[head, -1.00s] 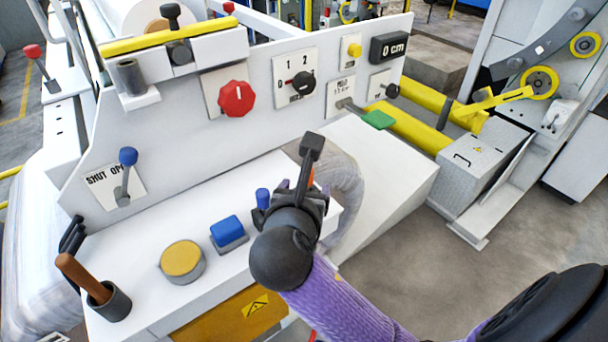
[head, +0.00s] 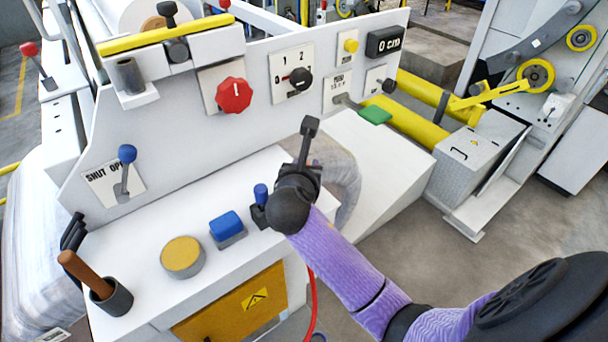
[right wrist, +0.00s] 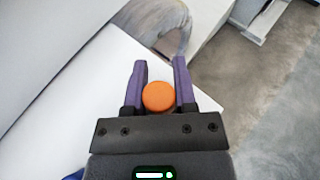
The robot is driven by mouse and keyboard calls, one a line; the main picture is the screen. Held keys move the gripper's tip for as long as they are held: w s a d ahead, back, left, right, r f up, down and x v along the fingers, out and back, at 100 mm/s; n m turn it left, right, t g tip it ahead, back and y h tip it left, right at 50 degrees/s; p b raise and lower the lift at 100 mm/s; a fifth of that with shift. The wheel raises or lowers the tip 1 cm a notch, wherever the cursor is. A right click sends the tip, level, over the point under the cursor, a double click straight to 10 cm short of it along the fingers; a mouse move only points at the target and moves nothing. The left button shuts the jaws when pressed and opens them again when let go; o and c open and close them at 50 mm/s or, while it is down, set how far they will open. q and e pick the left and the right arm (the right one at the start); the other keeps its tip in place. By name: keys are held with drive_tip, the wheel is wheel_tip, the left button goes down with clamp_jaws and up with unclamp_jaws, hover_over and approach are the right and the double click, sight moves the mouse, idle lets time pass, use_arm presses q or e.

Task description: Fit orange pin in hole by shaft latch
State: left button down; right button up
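The orange pin (right wrist: 158,96) shows in the right wrist view as a round orange head between the two purple fingers of my right gripper (right wrist: 160,62). I cannot make out the hole. My left gripper is not in view.
A blue block button (head: 226,225), a small blue knob (head: 261,193), a yellow round button (head: 182,257) and a cup with a brown handle (head: 115,298) stand on the console (head: 215,275). The upright panel (head: 220,140) carries a red dial (head: 234,95). A white slope (head: 385,165) lies to the right.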

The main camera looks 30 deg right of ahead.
clamp_jaws()
